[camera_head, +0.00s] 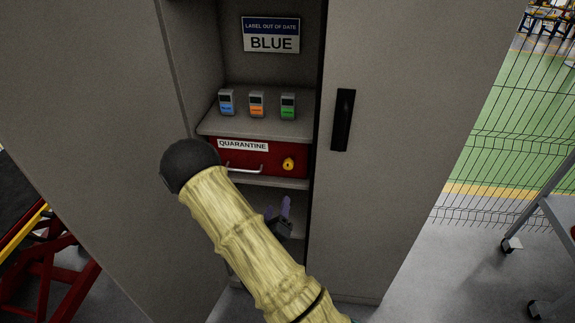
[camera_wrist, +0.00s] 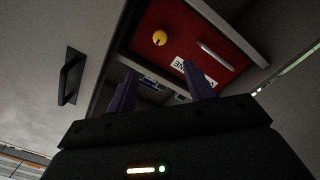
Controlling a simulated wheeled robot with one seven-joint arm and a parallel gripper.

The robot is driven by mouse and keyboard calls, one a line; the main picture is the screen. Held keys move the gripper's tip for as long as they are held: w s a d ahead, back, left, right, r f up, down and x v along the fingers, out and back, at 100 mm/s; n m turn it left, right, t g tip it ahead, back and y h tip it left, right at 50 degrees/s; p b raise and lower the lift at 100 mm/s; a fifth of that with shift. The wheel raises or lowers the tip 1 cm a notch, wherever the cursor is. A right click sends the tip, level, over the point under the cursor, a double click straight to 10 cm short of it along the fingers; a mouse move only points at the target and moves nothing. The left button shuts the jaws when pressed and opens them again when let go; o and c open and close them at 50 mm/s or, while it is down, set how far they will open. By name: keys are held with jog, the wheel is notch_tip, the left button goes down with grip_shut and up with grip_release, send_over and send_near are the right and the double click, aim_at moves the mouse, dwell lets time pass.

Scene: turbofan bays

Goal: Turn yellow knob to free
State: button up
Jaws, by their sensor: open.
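The yellow knob (camera_head: 288,163) is on the right part of the front of a red drawer (camera_head: 258,171) labelled "QUARANTINE", inside a grey cabinet. The knob also shows in the wrist view (camera_wrist: 159,38), near the top, on the red front. My gripper (camera_head: 285,212) is below the drawer in the head view, partly hidden by my arm. In the wrist view its two purple fingers (camera_wrist: 160,85) are apart with nothing between them. The gripper is not touching the knob. The knob's marking is too small to read.
A metal handle (camera_head: 244,169) is on the drawer, left of the knob. Blue, orange and green tagged devices (camera_head: 257,105) stand on the shelf above. The cabinet's right door (camera_head: 420,130) with a black handle (camera_head: 343,120) stands beside the opening. A mesh fence (camera_head: 510,120) is at right.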

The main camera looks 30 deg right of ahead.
jog(key=shift+w, duration=0.1)
jog(key=b, duration=0.1)
send_near(288, 168)
jog(key=x, duration=0.9)
jog(key=shift+w+d+r, duration=0.1)
jog(key=shift+w+d, duration=0.05)
jog(key=shift+w, duration=0.15)
jog(key=c, duration=1)
